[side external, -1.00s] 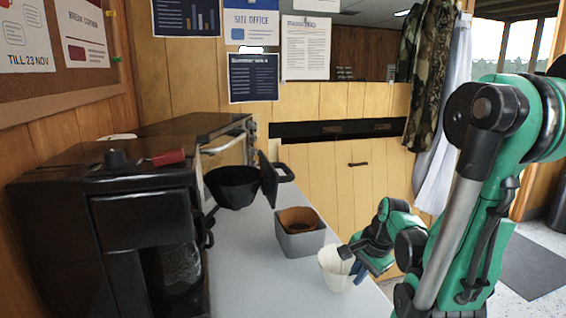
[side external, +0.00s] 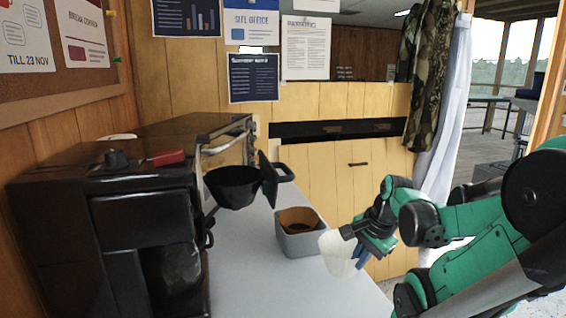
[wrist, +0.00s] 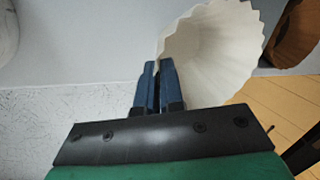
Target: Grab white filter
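The white filter (side external: 338,258) is a pleated paper cup near the right edge of the grey counter. It also shows in the wrist view (wrist: 215,55), with its wide mouth and fluted rim. My gripper (side external: 356,247) is at the filter's right side. In the wrist view my gripper's blue fingers (wrist: 160,80) are close together, pinching the filter's wall at its left edge. The filter appears slightly tilted and raised a little off the counter.
A grey box (side external: 301,243) with brown filters (side external: 298,219) stands just left of the white filter. A black coffee maker (side external: 110,235) fills the left, with its black filter basket (side external: 233,187) swung out over the counter (side external: 250,275). The counter's front is clear.

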